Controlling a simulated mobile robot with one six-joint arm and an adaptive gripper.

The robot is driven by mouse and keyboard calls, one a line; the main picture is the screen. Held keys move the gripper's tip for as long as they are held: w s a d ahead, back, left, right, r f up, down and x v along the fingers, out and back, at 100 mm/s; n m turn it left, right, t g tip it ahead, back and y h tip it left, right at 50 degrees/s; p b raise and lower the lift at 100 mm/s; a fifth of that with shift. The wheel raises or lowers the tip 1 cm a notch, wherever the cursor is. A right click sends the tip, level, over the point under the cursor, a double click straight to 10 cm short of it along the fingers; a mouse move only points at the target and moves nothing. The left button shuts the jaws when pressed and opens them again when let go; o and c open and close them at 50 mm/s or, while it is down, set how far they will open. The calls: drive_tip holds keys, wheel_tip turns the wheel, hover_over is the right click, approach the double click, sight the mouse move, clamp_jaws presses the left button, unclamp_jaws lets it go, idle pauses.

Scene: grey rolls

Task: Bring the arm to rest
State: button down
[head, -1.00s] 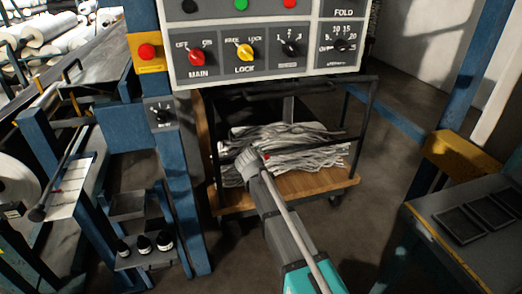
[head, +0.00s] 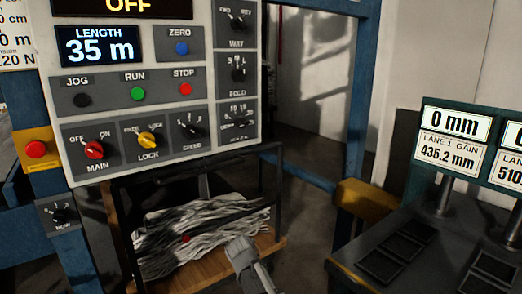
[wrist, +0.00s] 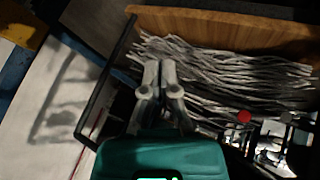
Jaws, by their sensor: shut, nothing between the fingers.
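My gripper (wrist: 159,72) is shut and empty in the wrist view, its two grey fingers side by side. Its grey end also shows at the bottom of the head view (head: 239,250), in front of the cart. In the picture it overlaps the right end of a pile of grey strands (head: 190,232). I see no touch there, though the depth is hard to judge. In the wrist view the strands (wrist: 230,75) lie beyond and to the right of the fingers. Most of my arm is out of the head view.
A control panel (head: 160,112) with knobs and buttons hangs above the cart (head: 205,270). Blue posts (head: 356,90) frame the place. A yellow block (head: 365,200) and a dark bench (head: 375,285) with gauge displays (head: 455,135) stand at right. Some floor (head: 305,225) is clear between.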

drive_tip(key=s+d+f+m+g+y, duration=0.1)
drive_tip(key=s+d+f+m+g, duration=0.2)
drive_tip(key=s+d, duration=0.7)
drive_tip(key=s+d+f+m+g+y, duration=0.15)
drive_tip(key=s+d+g, duration=0.25)
drive_tip(key=s+d, duration=0.6)
wheel_tip(320, 180, up, 25)
drive_tip(key=p, duration=2.4)
drive_tip(key=shift+w+d+m+h, duration=0.2)
drive_tip(key=shift+m+h, duration=0.15)
drive_tip(key=shift+m, duration=0.1)
drive_tip(key=shift+a, duration=0.1)
